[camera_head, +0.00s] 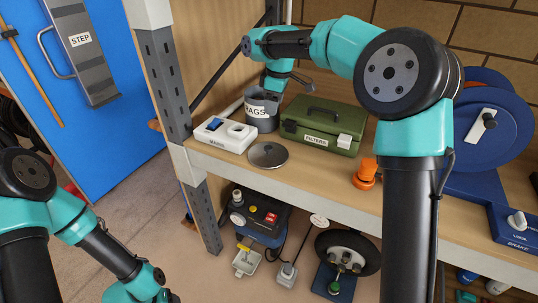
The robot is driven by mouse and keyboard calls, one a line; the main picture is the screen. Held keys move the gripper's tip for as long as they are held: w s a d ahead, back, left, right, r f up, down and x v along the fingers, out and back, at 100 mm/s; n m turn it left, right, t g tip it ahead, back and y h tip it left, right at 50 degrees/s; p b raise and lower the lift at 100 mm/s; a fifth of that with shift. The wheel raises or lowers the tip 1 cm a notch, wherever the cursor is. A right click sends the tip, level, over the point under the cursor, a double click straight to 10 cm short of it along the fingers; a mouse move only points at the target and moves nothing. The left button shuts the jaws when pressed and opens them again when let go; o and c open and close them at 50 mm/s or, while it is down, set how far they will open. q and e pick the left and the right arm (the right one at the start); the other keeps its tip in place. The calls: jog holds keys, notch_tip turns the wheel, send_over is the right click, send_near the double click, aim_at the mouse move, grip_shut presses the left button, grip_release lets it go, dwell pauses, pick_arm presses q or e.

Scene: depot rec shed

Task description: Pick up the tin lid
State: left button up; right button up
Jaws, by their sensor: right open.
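The tin lid (267,155) is a flat grey metal disc with a small dark centre. It lies on the wooden shelf near the front edge, with nothing on it. My right gripper (284,86) is open behind and above the lid, over the back of the shelf near the grey rags tin (262,118). It is clear of the lid and partly hidden by that tin and its own wrist. My left arm comes in at the lower left, and its gripper is out of the frame.
A green filters box (322,125) is behind right, and an orange piece (366,174) sits farther right. A blue reel (495,120) stands at the right. Bare shelf lies around the lid's front and right.

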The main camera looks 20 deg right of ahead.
send_over(268, 147)
jog(key=f, duration=1.1)
jog(key=shift+s+d+f, duration=0.15)
jog(key=shift+d+f, duration=0.1)
jog(key=shift+f, duration=0.15)
jog(key=shift+a+f, duration=0.15)
jog(key=shift+f, duration=2.45)
jog(key=shift+c, duration=0.2)
jog(key=c, duration=0.9)
jog(key=shift+r, duration=0.1)
jog(key=shift+c, duration=0.2)
jog(key=shift+r, duration=1.3)
jog(key=s+a+r, duration=0.1)
jog(key=s+a, duration=0.1)
jog(key=s, duration=0.5)
jog(key=s+a+r, duration=0.1)
jog(key=s+a, duration=0.1)
jog(key=s, duration=0.6)
jog(key=shift+a+r, duration=0.15)
jog(key=shift+a, duration=0.05)
